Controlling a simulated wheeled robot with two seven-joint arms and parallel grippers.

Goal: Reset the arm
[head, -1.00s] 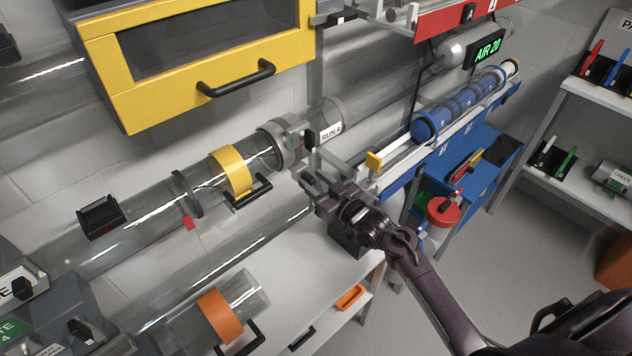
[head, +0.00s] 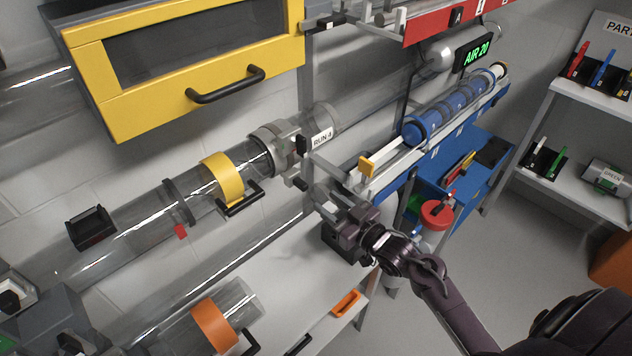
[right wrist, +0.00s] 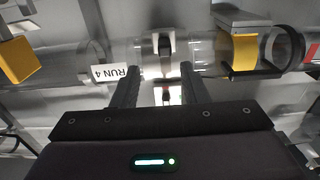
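My right gripper (head: 322,196) reaches in from the lower right of the head view. It is below and to the right of the grey clamp (head: 276,142) at the end of the clear tube by the RUN 4 label (head: 321,138). In the right wrist view its two dark fingers stand apart (right wrist: 157,84). Nothing is held between them, and the clear tube with its clamp (right wrist: 160,50) lies beyond. The RUN 4 label (right wrist: 115,72) also shows there, upside down. My left gripper is not in view.
A yellow cabinet (head: 120,115) hangs upper left. A yellow-banded tube section (head: 223,178) is left of the clamp. An orange-banded tube (head: 213,323) lies below. A blue tube rack (head: 455,112) and red round part (head: 436,213) stand right. Grey floor is open farther right.

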